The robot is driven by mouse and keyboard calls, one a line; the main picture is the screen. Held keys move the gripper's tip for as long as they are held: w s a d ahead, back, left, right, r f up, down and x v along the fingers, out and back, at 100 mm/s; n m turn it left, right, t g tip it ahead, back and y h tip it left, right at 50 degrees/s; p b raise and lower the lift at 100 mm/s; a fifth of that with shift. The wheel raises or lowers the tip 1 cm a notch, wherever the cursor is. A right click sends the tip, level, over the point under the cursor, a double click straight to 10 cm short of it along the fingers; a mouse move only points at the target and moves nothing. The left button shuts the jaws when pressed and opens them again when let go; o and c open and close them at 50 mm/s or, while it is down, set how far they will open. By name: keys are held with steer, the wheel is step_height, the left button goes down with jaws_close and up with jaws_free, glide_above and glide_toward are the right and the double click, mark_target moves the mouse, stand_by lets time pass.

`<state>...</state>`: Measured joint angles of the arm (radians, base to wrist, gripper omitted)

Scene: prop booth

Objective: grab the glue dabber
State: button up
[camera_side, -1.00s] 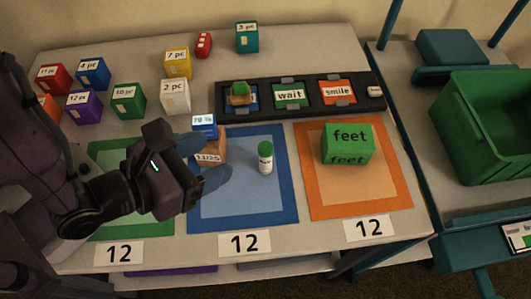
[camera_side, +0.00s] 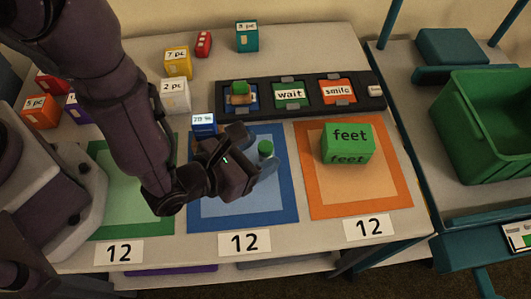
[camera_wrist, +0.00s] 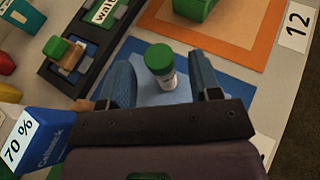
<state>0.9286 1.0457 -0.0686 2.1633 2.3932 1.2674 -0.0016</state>
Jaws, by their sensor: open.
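The glue dabber is a small white bottle with a green cap (camera_wrist: 160,66), standing upright on the blue mat (camera_side: 285,205). In the wrist view it stands between the two blue fingers of my gripper (camera_wrist: 165,85), near their tips, with a gap visible on each side. In the side view only its green cap (camera_side: 265,149) shows clearly; my gripper (camera_side: 258,160) hides most of its body. My gripper is open and holds nothing.
A green "feet" block (camera_side: 348,143) sits on the orange mat (camera_side: 400,195) to the right. A black rack (camera_side: 313,97) with word cards lies behind. Several coloured boxes stand at the back left.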

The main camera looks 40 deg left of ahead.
mark_target(260, 153)
steer(key=x, duration=0.3)
steer(key=shift+w+d+f, duration=0.1)
steer(key=shift+w+d, duration=0.05)
steer(key=shift+w, duration=0.15)
steer(key=c, duration=1)
